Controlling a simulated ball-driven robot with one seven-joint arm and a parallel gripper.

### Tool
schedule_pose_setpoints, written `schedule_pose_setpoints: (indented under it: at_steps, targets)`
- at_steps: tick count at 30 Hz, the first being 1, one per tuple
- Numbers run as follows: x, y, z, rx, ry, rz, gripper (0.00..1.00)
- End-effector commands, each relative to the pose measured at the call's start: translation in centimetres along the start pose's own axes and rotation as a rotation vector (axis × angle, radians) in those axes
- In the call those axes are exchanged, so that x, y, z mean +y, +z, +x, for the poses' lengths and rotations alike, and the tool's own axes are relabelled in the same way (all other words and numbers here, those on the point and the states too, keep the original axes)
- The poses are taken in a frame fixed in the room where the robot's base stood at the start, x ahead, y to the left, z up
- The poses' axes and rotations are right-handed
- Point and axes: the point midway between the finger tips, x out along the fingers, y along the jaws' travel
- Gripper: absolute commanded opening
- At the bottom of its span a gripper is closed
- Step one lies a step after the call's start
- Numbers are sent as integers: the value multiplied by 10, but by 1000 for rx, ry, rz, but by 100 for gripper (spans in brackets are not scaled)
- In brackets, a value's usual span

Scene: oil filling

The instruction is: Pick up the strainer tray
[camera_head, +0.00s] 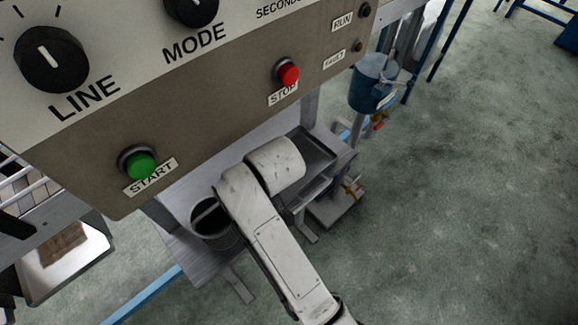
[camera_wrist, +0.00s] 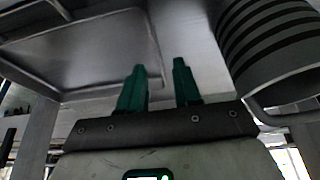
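A shallow grey metal tray (camera_head: 317,152), which looks like the strainer tray, sits on the metal stand below the control panel, partly hidden by my arm. A shallow rimmed metal tray (camera_wrist: 90,48) fills the upper left of the wrist view; I cannot tell for certain that it is the same one. My gripper (camera_wrist: 159,66) has two green fingers spread apart with nothing between them. The fingertips overlap the tray's right side in the picture; I cannot tell whether they touch it. In the head view my gripper is hidden behind my arm.
A ribbed metal cylinder (camera_wrist: 270,50) is close to the right of my fingers. A dark round pot (camera_head: 212,222) stands left of my arm. The control panel (camera_head: 215,110) overhangs the stand. A blue bucket (camera_head: 373,84) is behind. The floor at right is clear.

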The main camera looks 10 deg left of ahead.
Motion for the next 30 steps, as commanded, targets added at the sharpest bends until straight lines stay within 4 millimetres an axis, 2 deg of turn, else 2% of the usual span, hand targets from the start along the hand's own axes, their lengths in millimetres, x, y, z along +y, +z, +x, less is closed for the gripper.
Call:
schedule_pose_setpoints:
  at_steps: [6,9,17,27,30]
  targets:
    - [3,0,29,-4,-1,-1,33]
    - [3,1,37,-3,0,-1,33]
    - [3,1,40,-1,0,0,33]
    - [3,1,40,-1,0,0,2]
    - [3,1,40,-1,0,0,0]
